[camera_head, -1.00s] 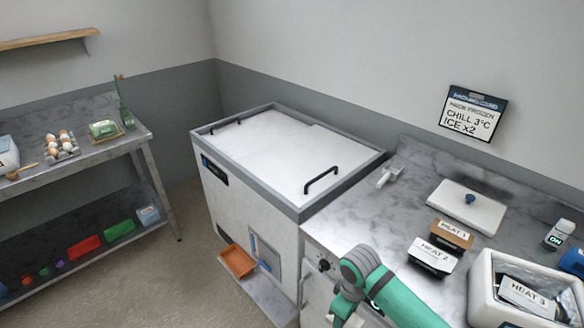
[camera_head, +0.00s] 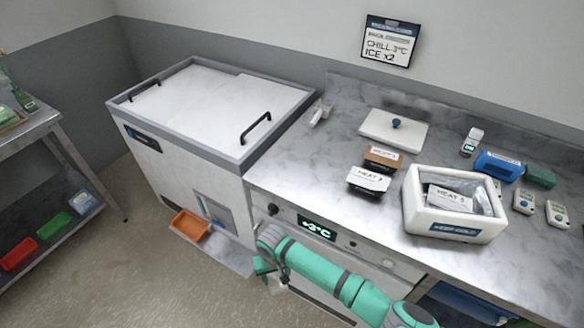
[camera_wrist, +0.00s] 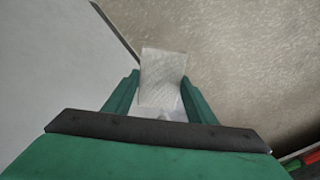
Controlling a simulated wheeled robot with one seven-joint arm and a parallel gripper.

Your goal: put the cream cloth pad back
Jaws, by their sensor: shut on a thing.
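The cream cloth pad (camera_wrist: 163,75) shows in the wrist view as a pale, flat, roughly square piece standing up between the green fingers. My gripper (camera_wrist: 160,92) is shut on it, and its lower end is partly hidden between the fingers. In the head view my gripper (camera_head: 267,274) hangs low in front of the counter, over the floor side. A small pale bit of the pad (camera_head: 277,286) seems to show there, but it is hard to make out.
A white chest freezer (camera_head: 215,105) with black handles stands left of the steel counter (camera_head: 315,165). On the counter are a white lid (camera_head: 394,130), meal boxes (camera_head: 368,181) and a white foam box (camera_head: 455,231). An orange tray (camera_head: 189,225) lies low by the freezer.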

